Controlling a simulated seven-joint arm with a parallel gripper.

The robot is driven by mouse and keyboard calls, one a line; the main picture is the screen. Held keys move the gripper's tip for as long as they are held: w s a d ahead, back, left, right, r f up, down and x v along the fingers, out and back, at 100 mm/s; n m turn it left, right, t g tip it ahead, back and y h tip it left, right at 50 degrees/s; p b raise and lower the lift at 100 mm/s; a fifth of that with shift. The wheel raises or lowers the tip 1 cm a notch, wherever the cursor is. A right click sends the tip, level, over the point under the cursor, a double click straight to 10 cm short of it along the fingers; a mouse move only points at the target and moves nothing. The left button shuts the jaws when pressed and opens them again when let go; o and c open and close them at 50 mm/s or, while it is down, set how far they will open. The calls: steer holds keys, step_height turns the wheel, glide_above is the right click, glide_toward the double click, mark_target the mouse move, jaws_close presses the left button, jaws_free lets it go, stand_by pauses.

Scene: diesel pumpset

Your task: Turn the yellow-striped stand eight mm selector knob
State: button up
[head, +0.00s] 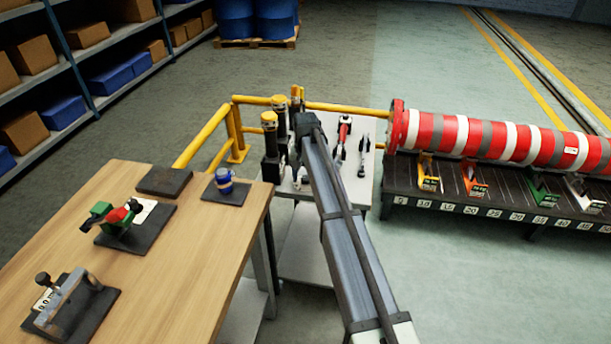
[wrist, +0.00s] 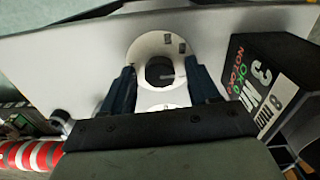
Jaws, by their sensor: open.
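A dark round knob (wrist: 159,71) with a small light mark sits on a white disc (wrist: 150,45) in the wrist view. My gripper (wrist: 162,88) is open, with one finger on each side of the knob; I cannot tell whether they touch it. A black box (wrist: 262,75) with green, red and white lettering stands to the right of the disc. In the head view, my gripper (head: 297,165) is low at the white table, beside two black stands with yellow-banded tops, the nearer stand (head: 270,140) and the farther stand (head: 280,108). The knob is hidden there by my arm.
Red-handled and white tools (head: 344,138) lie on the white table (head: 358,185). A yellow rail (head: 205,135) runs behind it. A wooden bench (head: 185,255) with fixtures is at left. A red-and-white striped cylinder (head: 480,135) on a dark rack (head: 455,185) is at right.

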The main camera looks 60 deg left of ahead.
steer(key=shift+c, duration=0.3)
steer(key=c, duration=1)
steer(key=shift+n, duration=3.3)
steer(key=o, duration=1.1)
steer(key=shift+c, duration=0.2)
steer(key=shift+r, duration=0.1)
